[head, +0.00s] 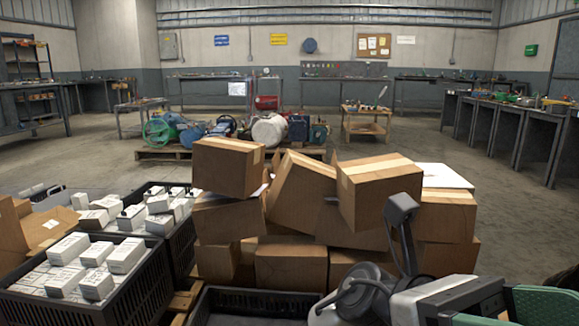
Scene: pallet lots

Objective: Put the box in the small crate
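Several brown cardboard boxes are stacked in front of me. One box (228,167) sits at the top left of the stack, a tilted one (301,190) is in the middle, and another (376,196) is at the top right. I cannot tell which one the task means. A black crate (262,292) shows at the bottom middle; its near part is cut off and its inside looks dark. Two black crates at the left, a near one (140,291) and a farther one (181,246), hold small white boxes (125,255).
An open cardboard box (28,233) stands at the left edge. Behind the stack, a pallet (165,153) bears machines and a white tank (270,132). Floor beyond is open.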

